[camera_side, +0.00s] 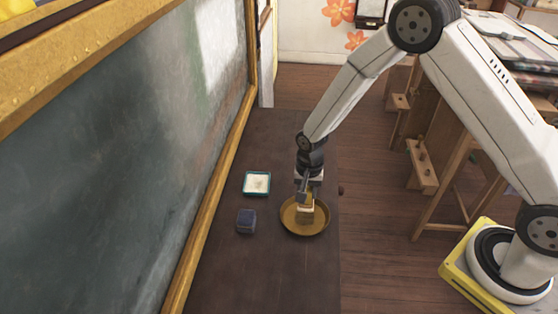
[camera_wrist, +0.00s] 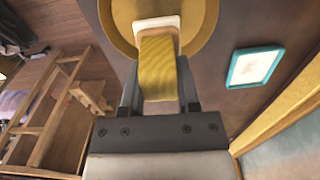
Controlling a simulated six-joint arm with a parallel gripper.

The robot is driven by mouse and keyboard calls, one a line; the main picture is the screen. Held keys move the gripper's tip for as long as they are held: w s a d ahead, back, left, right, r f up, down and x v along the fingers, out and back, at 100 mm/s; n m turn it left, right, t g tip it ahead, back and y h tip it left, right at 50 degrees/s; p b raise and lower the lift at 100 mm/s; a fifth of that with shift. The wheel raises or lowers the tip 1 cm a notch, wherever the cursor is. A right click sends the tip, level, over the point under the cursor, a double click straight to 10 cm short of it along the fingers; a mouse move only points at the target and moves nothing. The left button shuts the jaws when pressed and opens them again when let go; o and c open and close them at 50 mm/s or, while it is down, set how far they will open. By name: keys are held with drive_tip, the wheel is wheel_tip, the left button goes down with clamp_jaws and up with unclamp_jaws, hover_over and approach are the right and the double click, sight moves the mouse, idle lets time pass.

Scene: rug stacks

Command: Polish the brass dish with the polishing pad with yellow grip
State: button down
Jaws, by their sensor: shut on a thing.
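The brass dish (camera_side: 291,223) is a shallow round dish on the dark surface in the side view. Its rim also shows at the top of the wrist view (camera_wrist: 204,22). The polishing pad has a yellow grip (camera_wrist: 157,62) and a pale base (camera_wrist: 155,22) in the wrist view. My gripper (camera_side: 306,196) points down over the dish and is shut on the yellow grip. The pad (camera_side: 305,216) is at the inside of the dish. Its underside is hidden, so I cannot tell whether it touches the dish.
A teal-edged square tray (camera_side: 257,183) with pale contents lies left of the dish. A dark blue block (camera_side: 246,220) lies in front of that tray. A gold-framed board (camera_side: 110,130) stands along the left. The dark surface in front of the dish is clear.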

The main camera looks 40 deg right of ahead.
drive_tip(key=shift+f, duration=1.9)
drive_tip(key=c, duration=1)
unclamp_jaws()
clamp_jaws()
drive_tip(key=shift+f, duration=0.2)
drive_tip(key=shift+f, duration=0.3)
